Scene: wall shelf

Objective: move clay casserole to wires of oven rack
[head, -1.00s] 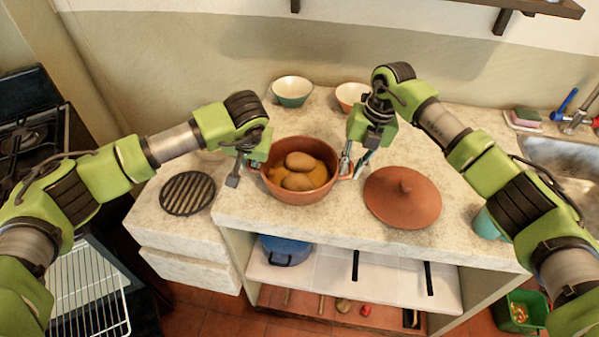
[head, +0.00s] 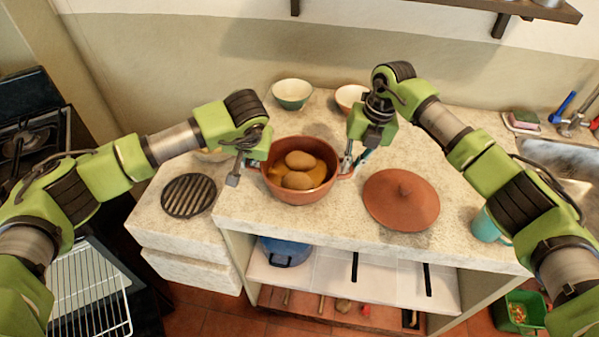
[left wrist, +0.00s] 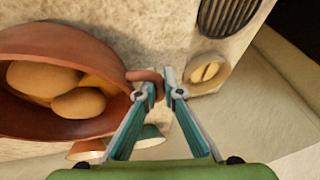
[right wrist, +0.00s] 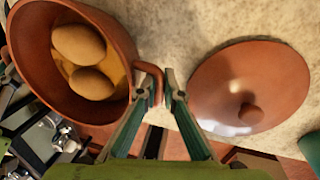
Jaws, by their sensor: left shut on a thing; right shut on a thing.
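The clay casserole (head: 300,197) is a reddish-brown pot holding brown rounded food in an orange sauce, near the counter's left front part. My left gripper (head: 246,166) is shut on its left handle, a loop that shows between the fingers in the left wrist view (left wrist: 158,92). My right gripper (head: 349,164) is shut on its right handle, also seen in the right wrist view (right wrist: 160,92). I cannot tell whether the pot's base touches the counter. The oven rack (head: 88,290), with bare metal wires, is at the lower left, partly hidden by my left arm.
The clay lid (head: 402,200) lies right of the pot. A black round grate (head: 188,195) lies on the lower counter to the left. Two bowls (head: 292,93) (head: 350,96) stand behind; a teal mug (head: 487,226) is at right. The stove (head: 35,140) is at far left.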

